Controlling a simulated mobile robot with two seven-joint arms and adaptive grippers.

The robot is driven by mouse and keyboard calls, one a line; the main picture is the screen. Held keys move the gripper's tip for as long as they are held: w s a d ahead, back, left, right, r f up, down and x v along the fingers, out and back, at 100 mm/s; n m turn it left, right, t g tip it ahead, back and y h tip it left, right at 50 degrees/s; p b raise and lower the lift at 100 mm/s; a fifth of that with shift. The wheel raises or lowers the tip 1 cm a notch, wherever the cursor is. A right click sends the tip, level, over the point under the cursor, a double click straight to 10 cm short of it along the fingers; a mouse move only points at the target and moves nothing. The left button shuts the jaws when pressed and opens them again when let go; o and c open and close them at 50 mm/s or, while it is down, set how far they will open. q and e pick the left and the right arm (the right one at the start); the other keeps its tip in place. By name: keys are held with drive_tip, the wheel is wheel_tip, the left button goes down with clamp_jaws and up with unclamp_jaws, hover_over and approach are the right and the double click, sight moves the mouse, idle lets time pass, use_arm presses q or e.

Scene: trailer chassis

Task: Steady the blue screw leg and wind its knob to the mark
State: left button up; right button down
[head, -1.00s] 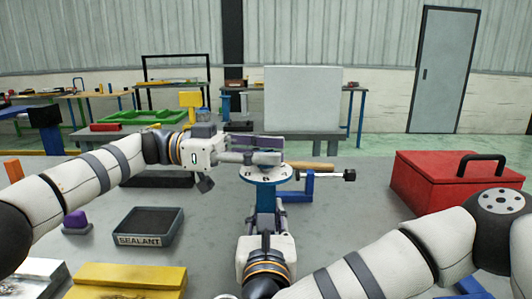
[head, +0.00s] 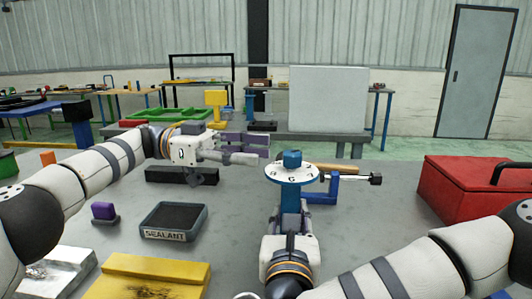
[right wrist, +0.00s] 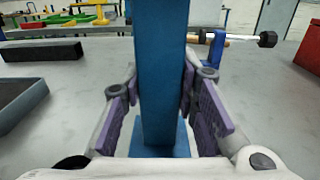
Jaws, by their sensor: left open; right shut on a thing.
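The blue screw leg (head: 291,204) stands upright on the grey table, with a white marked dial (head: 291,174) and a blue knob (head: 292,159) on top. The dial's marks are too small to read surely. My right gripper (head: 291,222) is shut around the leg's post below the dial. In the right wrist view its purple pads lie on both sides of the blue post (right wrist: 160,75), whose base shows behind. My left gripper (head: 260,150) is open and empty, left of the knob and apart from it, with its fingers pointing right.
Behind the leg is a blue bracket (head: 334,190) with a black-ended screw, near a wooden handle (head: 338,167). A red toolbox (head: 455,190) stands at right. A sealant tray (head: 172,222), purple piece (head: 104,211) and yellow block (head: 150,275) lie at left.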

use_arm(q)
drive_tip(key=s+d+r+y, duration=0.1)
drive_tip(key=d+r, duration=0.1)
drive_tip(key=d+r+y, duration=0.1)
drive_tip(key=d+r, duration=0.1)
drive_tip(key=d, duration=0.1)
drive_tip(key=s+d+r+y, duration=0.1)
drive_tip(key=d+r, duration=0.2)
drive_tip(key=shift+s+m, duration=0.35)
drive_tip(key=shift+m, duration=0.05)
drive_tip(key=s+d+r+n+y, duration=0.1)
drive_tip(key=s+d+n+y, duration=0.1)
drive_tip(key=d+n+y, duration=0.15)
drive_tip(key=n+t+y, duration=0.8)
drive_tip(key=n+y, duration=0.3)
drive_tip(key=n, duration=0.5)
approach(292, 152)
drive_tip(key=shift+m, duration=0.25)
drive_tip(key=x, duration=0.9)
drive_tip(key=shift+f, duration=0.15)
drive_tip(key=shift+s, duration=0.1)
drive_tip(key=c, duration=1.1)
drive_tip(key=shift+c, duration=0.2)
